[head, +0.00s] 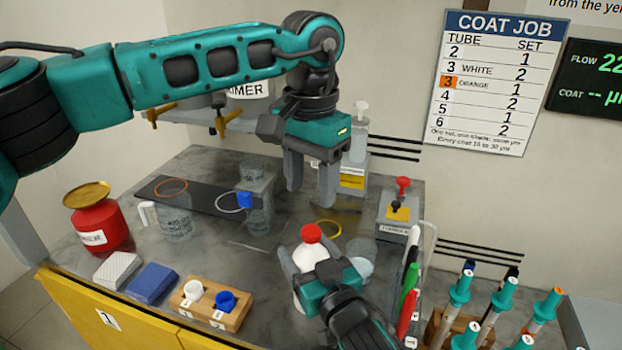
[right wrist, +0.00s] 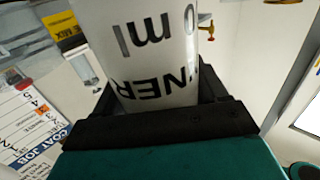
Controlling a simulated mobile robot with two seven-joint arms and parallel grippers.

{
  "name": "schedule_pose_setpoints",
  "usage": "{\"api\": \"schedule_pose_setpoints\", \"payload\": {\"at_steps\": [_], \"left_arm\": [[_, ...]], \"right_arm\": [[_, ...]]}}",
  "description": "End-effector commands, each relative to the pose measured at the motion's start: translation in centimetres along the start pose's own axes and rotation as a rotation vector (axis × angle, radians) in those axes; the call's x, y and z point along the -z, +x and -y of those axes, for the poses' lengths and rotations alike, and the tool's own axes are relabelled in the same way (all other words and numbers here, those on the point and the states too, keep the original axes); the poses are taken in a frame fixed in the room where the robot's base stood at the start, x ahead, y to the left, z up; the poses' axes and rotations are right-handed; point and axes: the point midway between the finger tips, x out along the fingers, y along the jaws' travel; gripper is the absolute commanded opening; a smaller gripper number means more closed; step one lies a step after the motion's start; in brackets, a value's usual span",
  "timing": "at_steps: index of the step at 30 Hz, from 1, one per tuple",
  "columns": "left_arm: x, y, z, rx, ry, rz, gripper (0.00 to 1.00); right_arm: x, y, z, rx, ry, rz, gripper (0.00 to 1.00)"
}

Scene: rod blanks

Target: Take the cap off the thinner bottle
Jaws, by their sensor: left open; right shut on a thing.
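The thinner bottle (head: 307,257) is white with a red cap (head: 311,233) on its top. It stands near the middle of the grey bench in the head view. My right gripper (head: 320,268) is shut around its body from the front right. In the right wrist view the bottle (right wrist: 150,55) sits between dark fingers, its label partly readable and upside down. My left gripper (head: 311,188) is open and empty, pointing down above the red cap and apart from it. The cap is out of sight in the right wrist view.
A red pot (head: 95,222), a handled clear jug (head: 175,222) and a wooden block (head: 212,303) with white and blue cups lie left. A clear beaker (head: 361,262) is close right of the bottle. A box with a red knob (head: 399,212) stands behind right.

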Motion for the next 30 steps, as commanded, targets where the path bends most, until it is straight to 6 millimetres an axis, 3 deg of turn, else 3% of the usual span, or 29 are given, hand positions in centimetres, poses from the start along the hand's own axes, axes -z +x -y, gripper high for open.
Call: {"api": "schedule_pose_setpoints", "payload": {"at_steps": [18, 30], "left_arm": [[-0.1, 7.4, 0.1, 0.000, 0.017, 0.002, 0.54], [0.0, 8.0, 0.0, 0.000, 0.016, 0.000, 0.51]], "right_arm": [[-0.1, 0.0, 0.0, 0.000, 0.000, 0.002, 0.00], [-0.1, 0.0, 0.0, 0.000, 0.000, 0.002, 0.00]]}}
